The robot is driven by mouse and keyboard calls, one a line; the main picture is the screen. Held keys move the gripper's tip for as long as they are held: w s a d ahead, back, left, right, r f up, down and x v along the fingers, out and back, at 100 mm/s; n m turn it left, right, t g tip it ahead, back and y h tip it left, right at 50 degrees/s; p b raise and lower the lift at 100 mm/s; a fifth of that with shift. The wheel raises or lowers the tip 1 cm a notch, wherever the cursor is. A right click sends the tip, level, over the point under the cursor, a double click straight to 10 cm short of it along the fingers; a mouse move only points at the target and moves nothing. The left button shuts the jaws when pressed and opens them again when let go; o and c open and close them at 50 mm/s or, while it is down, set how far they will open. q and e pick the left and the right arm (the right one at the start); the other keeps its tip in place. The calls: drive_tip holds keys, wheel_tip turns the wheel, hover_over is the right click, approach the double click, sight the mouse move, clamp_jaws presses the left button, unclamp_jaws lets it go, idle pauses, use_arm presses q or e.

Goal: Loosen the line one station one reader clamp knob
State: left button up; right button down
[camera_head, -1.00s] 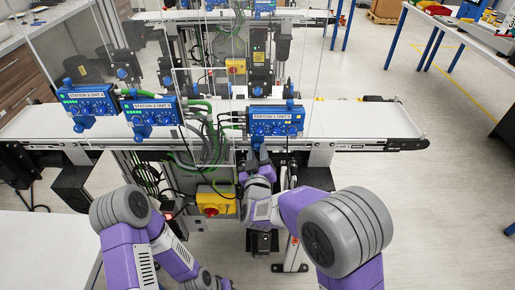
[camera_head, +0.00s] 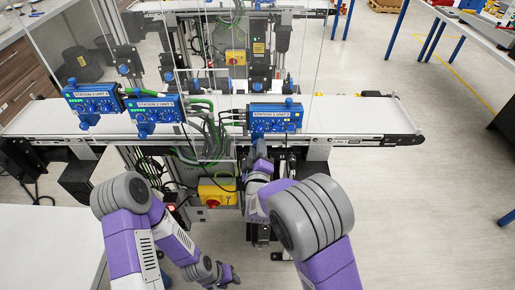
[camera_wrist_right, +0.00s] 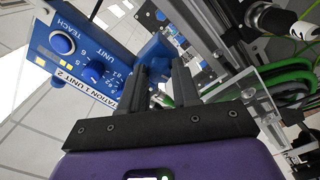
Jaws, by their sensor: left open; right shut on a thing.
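A blue reader box (camera_head: 275,118) labelled STATION 1 UNIT 2 is mounted at the near edge of the belt conveyor. Its face with knobs and TEACH button fills the upper left of the right wrist view (camera_wrist_right: 82,62). My right gripper (camera_head: 260,155) is just below this box. In the right wrist view its fingers (camera_wrist_right: 160,72) are shut on a blue part at the box's underside, apparently the clamp knob (camera_wrist_right: 155,47), mostly hidden by the fingers. My left gripper (camera_head: 230,276) is low at the bottom of the head view, open and away from the conveyor.
Two more blue reader boxes (camera_head: 92,101) (camera_head: 155,113) stand to the left on the same conveyor (camera_head: 350,118). Green and black cables hang beside the clamped box. A yellow box with a red knob (camera_head: 218,192) is below.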

drive_tip(key=shift+r, duration=0.1)
drive_tip(key=c, duration=0.8)
unclamp_jaws()
drive_tip(key=shift+s, duration=0.15)
drive_tip(key=s, duration=0.7)
drive_tip(key=shift+s, duration=0.15)
